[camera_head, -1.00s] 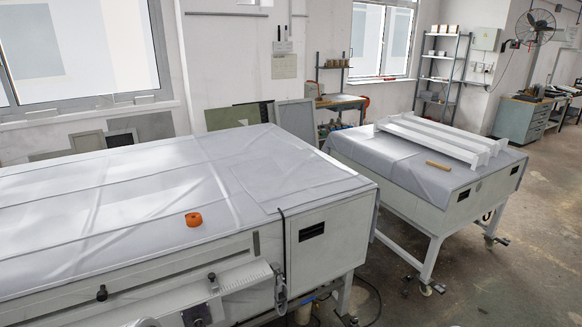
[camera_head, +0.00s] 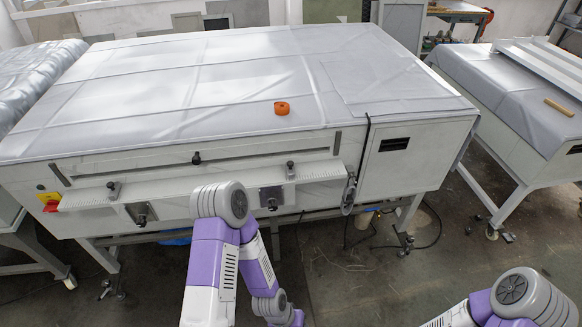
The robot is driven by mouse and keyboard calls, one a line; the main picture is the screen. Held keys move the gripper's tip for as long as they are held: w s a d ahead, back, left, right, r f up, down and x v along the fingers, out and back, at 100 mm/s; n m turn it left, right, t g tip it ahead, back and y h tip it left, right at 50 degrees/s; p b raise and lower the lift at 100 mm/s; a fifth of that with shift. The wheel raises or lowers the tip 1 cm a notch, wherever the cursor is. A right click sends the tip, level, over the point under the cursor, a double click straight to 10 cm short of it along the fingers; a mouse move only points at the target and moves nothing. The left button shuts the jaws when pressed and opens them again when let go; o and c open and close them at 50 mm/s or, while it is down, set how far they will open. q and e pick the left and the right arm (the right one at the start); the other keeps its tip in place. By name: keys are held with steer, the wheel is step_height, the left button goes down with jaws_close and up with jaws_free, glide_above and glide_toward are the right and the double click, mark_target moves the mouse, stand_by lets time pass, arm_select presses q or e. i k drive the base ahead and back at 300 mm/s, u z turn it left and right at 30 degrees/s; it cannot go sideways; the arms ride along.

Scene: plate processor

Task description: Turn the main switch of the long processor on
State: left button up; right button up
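The long processor (camera_head: 108,180) is the large white machine under a grey cover across the middle of the head view. A red rotary switch on a yellow plate (camera_head: 48,202), apparently the main switch, is on its front face at the far left end. It is small here, and I cannot tell its setting. My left arm stands in front of the processor's middle, well to the right of the switch. My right arm is at the bottom right. Neither gripper shows in the frame.
An orange roll (camera_head: 282,108) lies on the grey cover. Black knobs and a projecting ledge (camera_head: 170,198) run along the processor's front. Another covered machine (camera_head: 520,110) stands to the right, and one (camera_head: 35,75) to the left. Bare floor (camera_head: 390,290) lies between my arms.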

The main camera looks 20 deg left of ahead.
mark_target(52, 206)
steer(key=u, duration=2.95)
steer(key=i, duration=1.9)
steer(key=z, duration=0.2)
